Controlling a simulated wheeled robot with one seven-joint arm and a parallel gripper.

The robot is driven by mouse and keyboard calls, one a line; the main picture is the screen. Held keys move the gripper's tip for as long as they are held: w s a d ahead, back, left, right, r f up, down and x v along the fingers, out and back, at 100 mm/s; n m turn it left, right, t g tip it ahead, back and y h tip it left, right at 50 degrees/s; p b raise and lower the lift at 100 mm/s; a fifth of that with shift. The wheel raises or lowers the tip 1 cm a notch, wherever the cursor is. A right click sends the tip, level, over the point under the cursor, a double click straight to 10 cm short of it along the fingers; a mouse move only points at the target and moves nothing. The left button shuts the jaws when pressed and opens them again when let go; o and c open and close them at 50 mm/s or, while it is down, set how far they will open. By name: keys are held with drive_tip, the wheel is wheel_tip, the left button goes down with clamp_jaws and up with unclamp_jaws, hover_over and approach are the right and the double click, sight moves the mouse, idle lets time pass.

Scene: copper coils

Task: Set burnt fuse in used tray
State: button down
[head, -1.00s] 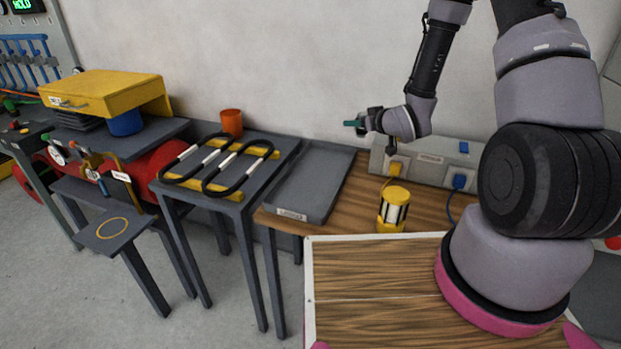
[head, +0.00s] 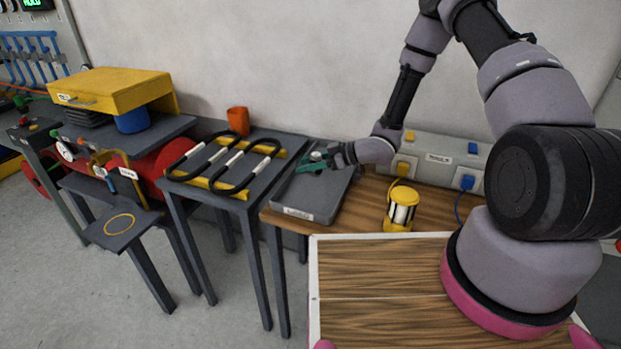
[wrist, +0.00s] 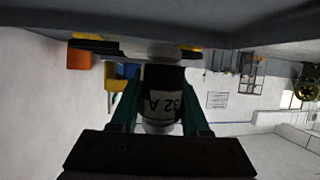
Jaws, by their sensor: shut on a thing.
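My gripper (head: 318,162) has green fingers and is low over the grey used tray (head: 312,207), towards its back left part. It is shut on the burnt fuse (wrist: 163,92), a dark cylinder with pale ends and a white label reading "32 A" in the wrist view. In the head view only a small pale part of the fuse (head: 316,155) shows between the fingers. The tray is shallow, with a label on its front edge, and otherwise looks empty. I cannot tell whether the fuse touches the tray floor.
A yellow lantern-like holder (head: 401,208) stands right of the tray on the wooden bench (head: 366,208). A grey box (head: 436,158) with plugs and cables is behind it. Left are a stand with black-and-white loops (head: 226,165) and an orange cup (head: 238,121).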

sight(308, 188)
drive_tip(key=shift+f, duration=2.45)
drive_tip(key=shift+f, duration=0.1)
drive_tip(key=shift+c, duration=1.9)
unclamp_jaws()
